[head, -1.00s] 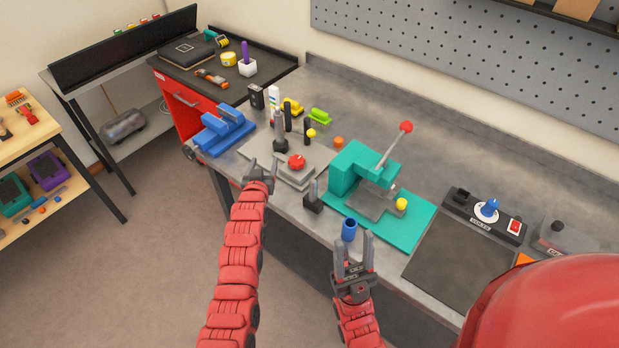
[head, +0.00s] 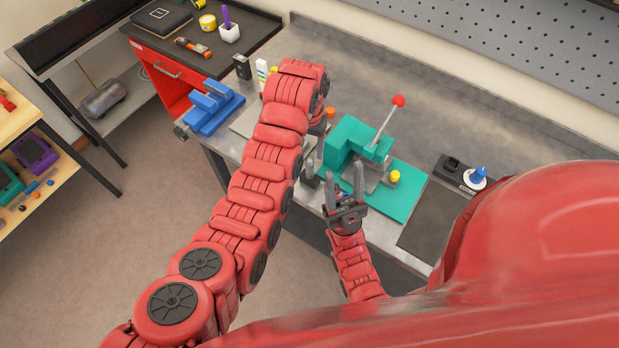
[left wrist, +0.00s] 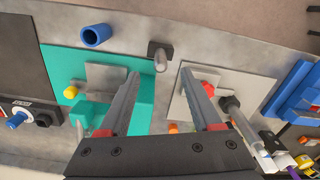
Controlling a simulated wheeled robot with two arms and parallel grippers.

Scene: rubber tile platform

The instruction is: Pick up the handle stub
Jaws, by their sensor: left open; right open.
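A short grey post on a dark block (left wrist: 160,55), which looks like the handle stub, stands on the bench at the front edge between the green press base and the light grey plate. It also shows in the head view (head: 310,172), partly hidden. My left gripper (left wrist: 160,80) is open and empty, pointing down above the bench, with the post beyond and between its fingertips in the left wrist view. My right gripper (head: 345,180) is open and empty by the press, near the bench's front edge.
The teal press (head: 350,145) has a red-knobbed lever. A blue tube (left wrist: 96,36) lies near the front edge. The light grey plate (left wrist: 210,107) bears a red knob and a dark post. A blue vise (head: 210,107) sits at the left. Bare bench lies behind the press.

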